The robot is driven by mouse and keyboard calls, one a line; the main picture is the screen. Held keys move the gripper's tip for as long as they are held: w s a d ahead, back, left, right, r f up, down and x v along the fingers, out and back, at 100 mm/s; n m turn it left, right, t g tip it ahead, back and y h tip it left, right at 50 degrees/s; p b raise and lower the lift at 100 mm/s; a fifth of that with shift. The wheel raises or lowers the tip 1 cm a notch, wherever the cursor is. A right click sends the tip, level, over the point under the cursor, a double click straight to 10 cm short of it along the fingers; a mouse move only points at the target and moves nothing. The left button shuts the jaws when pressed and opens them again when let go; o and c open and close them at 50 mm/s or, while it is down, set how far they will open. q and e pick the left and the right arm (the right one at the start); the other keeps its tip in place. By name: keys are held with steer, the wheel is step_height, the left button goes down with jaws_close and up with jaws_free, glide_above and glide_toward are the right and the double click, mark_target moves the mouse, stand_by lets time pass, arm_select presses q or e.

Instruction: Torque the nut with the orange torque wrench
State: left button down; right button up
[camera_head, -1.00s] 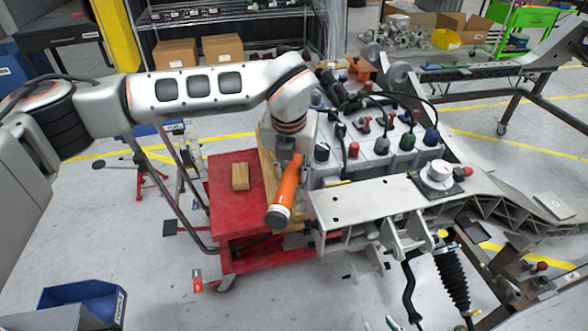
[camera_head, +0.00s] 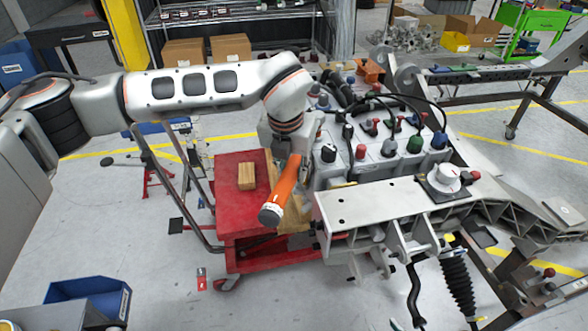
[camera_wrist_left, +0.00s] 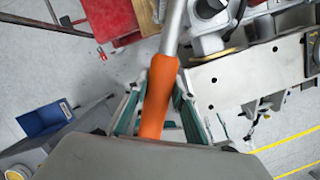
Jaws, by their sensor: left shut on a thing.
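My left gripper (camera_head: 288,158) is shut on the orange torque wrench (camera_head: 285,187); the fingers are mostly hidden behind the wrist in the head view. The wrench is tilted, its dark-capped end toward the camera, above the front right of the red cart. In the left wrist view the orange handle (camera_wrist_left: 159,95) lies between the fingers (camera_wrist_left: 157,112), and its grey shaft runs up out of the picture. The light grey chassis beam (camera_head: 370,203) is to the right of the wrench, apart from it in the head view. I cannot make out the nut. My right gripper is not in view.
A red cart (camera_head: 232,213) with a wooden block (camera_head: 247,176) stands under the wrench. A grey box with coloured caps (camera_head: 385,157) sits behind the beam. A white round part (camera_head: 444,177) is on the beam. A blue bin (camera_head: 95,295) is at lower left.

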arm_select(q)
steer(key=shift+r+p, duration=0.4)
steer(key=shift+r, duration=0.6)
stand_by(0.5)
steer(key=shift+r, duration=0.25)
steer(key=shift+r+p, duration=1.05)
steer(key=shift+r, duration=1.35)
